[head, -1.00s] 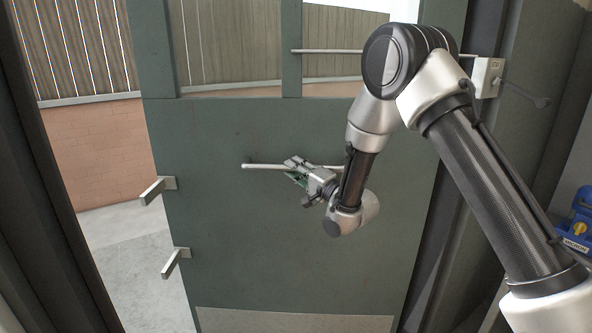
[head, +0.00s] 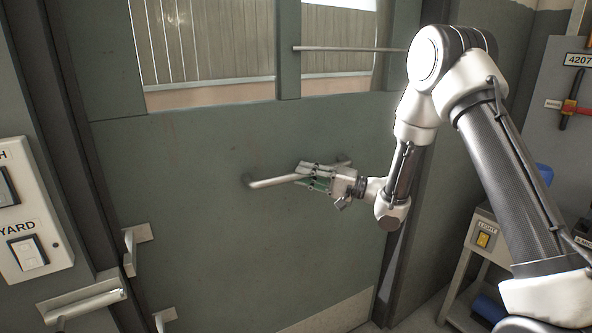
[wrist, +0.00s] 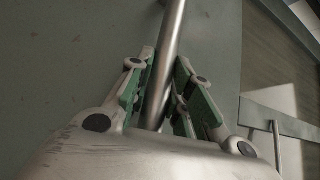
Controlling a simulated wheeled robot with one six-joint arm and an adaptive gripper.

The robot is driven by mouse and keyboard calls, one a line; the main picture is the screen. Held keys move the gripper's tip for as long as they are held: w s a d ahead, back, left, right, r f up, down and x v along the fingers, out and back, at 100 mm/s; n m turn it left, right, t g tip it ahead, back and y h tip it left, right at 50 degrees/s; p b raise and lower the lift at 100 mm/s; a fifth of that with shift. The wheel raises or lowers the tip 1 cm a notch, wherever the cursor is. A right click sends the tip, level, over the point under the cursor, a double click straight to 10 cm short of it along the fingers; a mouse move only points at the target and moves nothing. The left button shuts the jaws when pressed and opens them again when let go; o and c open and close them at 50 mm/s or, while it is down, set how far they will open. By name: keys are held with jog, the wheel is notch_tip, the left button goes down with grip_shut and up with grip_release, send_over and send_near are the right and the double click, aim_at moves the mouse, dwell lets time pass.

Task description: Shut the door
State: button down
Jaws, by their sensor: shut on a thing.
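The green door (head: 200,240) with window panes in its upper half fills the middle of the head view. Its left edge is close to the dark door frame (head: 75,150), with no outdoor ground showing between them. I cannot tell whether it is flush. A metal pull bar (head: 270,183) runs across the door. My gripper (head: 310,172) is shut on this bar. In the wrist view the bar (wrist: 168,70) passes between the green-padded fingers of my gripper (wrist: 163,85).
Metal brackets (head: 135,243) sit at the door's left edge, and a metal bar fitting (head: 85,302) is at lower left. A white switch panel (head: 30,215) is on the left wall.

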jog(key=shift+s+d+f+n+g, duration=0.1)
jog(key=shift+s+d+n+g, duration=0.4)
jog(key=shift+s+d+g, duration=0.8)
jog(key=shift+s+d+t, duration=0.2)
jog(key=shift+s+t, duration=0.1)
jog(key=c, duration=1.3)
grip_release()
jog(key=shift+d, duration=0.1)
jog(key=s+d+f, duration=0.1)
jog(key=s+d, duration=0.1)
jog(key=d, duration=0.9)
jog(key=shift+d+f, duration=0.25)
jog(key=shift+d, duration=0.1)
